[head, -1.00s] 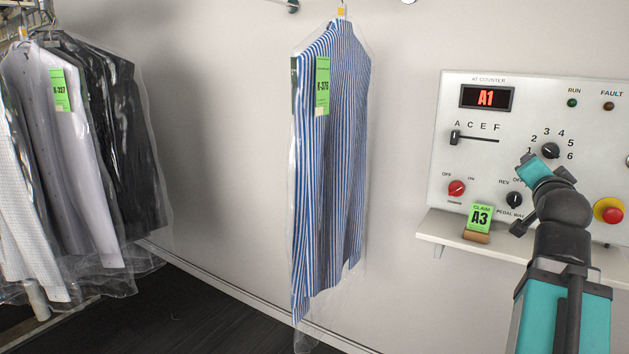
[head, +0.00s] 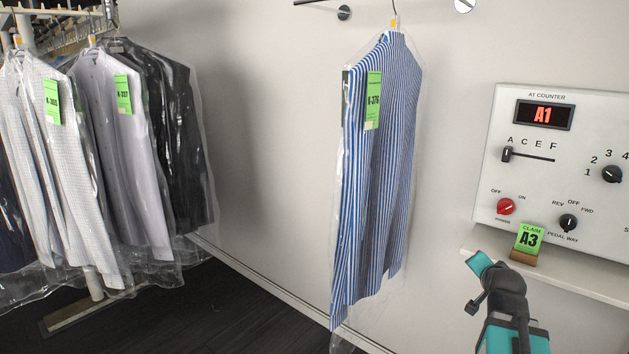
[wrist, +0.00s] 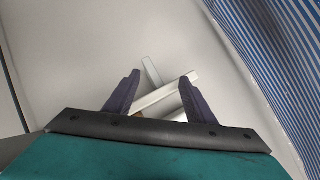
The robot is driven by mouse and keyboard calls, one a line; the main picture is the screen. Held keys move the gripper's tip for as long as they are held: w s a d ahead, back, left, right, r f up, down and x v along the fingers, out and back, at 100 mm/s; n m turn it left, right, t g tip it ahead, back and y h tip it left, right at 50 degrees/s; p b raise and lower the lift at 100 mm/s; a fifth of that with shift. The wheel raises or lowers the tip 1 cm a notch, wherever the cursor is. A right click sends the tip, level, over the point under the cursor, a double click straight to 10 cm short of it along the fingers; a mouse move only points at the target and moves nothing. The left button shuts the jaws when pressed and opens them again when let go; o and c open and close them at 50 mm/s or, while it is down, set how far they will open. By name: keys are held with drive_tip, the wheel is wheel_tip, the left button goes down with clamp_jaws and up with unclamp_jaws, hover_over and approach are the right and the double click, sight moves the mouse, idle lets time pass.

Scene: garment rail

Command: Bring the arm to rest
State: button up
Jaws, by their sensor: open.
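My gripper (wrist: 160,78) shows in the wrist view with its two dark fingers spread apart and nothing held between them. In the head view my arm's teal end (head: 480,263) is at the lower right, left of and below the claim card (head: 529,239); the fingers cannot be made out there. The control panel (head: 560,180) on the wall shows A1 on its red display (head: 543,115).
A bagged blue-striped shirt (head: 380,180) hangs left of my arm; it also shows in the wrist view (wrist: 285,60). A shelf (head: 600,283) runs below the panel. Several bagged garments (head: 110,160) hang at the far left. Dark floor lies between them.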

drive_tip(key=s+a+f+n+g+y+p, duration=0.1)
drive_tip(key=a+f+g, duration=0.1)
drive_tip(key=a+f, duration=0.6)
drive_tip(key=s+a+f+n+g+y+p, duration=0.15)
drive_tip(key=a+f, duration=0.35)
drive_tip(key=f, duration=0.8)
drive_tip(key=s+a+f+n+g+y+p, duration=0.1)
drive_tip(key=s+a+f+g, duration=0.1)
drive_tip(key=s+a+f, duration=0.45)
drive_tip(key=s+a+f+n+g+y, duration=0.1)
drive_tip(key=s+a+f+n+g, duration=0.15)
drive_tip(key=f, duration=0.65)
drive_tip(key=s+a+f+n+g+p, duration=0.2)
drive_tip(key=s+a+f+g, duration=0.35)
drive_tip(key=s+f, duration=0.75)
drive_tip(key=s+a+n+g, duration=0.2)
drive_tip(key=s+n+g, duration=0.1)
drive_tip(key=s, duration=1.4)
drive_tip(key=shift+s+a+f+n, duration=0.15)
drive_tip(key=shift+f+n, duration=0.3)
drive_tip(key=shift+n, duration=0.25)
